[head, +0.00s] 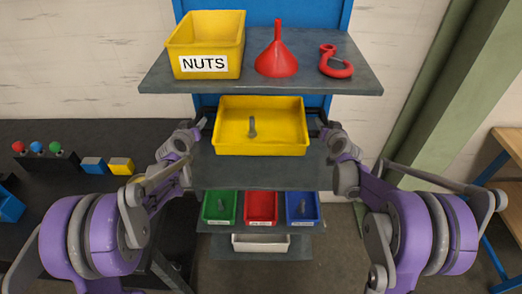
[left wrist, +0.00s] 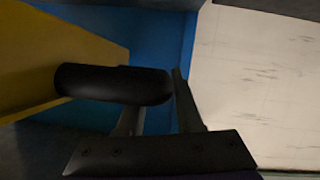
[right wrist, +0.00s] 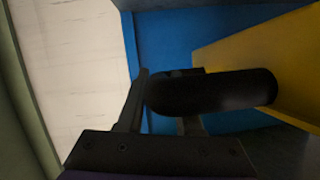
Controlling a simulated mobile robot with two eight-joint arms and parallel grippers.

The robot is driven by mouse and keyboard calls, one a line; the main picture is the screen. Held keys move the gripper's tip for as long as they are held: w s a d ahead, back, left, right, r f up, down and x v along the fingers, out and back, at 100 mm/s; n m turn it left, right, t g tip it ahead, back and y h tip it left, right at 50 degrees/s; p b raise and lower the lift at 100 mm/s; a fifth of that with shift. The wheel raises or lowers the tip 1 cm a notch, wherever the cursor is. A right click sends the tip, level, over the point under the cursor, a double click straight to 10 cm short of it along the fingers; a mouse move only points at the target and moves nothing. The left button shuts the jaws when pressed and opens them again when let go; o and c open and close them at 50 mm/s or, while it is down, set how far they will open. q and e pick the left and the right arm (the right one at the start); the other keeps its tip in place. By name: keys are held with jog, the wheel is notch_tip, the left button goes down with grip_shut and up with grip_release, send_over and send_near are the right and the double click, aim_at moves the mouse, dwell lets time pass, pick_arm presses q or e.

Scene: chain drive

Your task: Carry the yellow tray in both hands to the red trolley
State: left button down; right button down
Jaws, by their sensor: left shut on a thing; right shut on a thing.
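The yellow tray (head: 290,147) is level at the middle shelf (head: 215,172) of a blue-backed rack, with a grey bolt-like piece (head: 252,127) inside. I cannot tell whether it touches the shelf. My left gripper (head: 204,123) is at its left end, shut on a black handle (left wrist: 112,84). My right gripper (head: 323,122) is at its right end, shut on the other black handle (right wrist: 215,91). The tray's yellow wall shows beside the handle in the left wrist view (left wrist: 40,60) and the right wrist view (right wrist: 285,60). The red trolley is not in view.
Green (head: 220,207), red (head: 261,208) and blue bins (head: 302,207) sit below. A dark table (head: 60,145) is left, a green post (head: 440,100) right.

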pick_arm(q)
jog(key=shift+s, duration=0.25)
pick_arm(e)
jog(key=shift+s, duration=0.3)
pick_arm(q)
jog(key=shift+w, duration=0.15)
pick_arm(e)
jog(key=shift+w, duration=0.15)
pick_arm(q)
jog(key=shift+f, duration=0.1)
pick_arm(e)
jog(key=shift+f, duration=0.1)
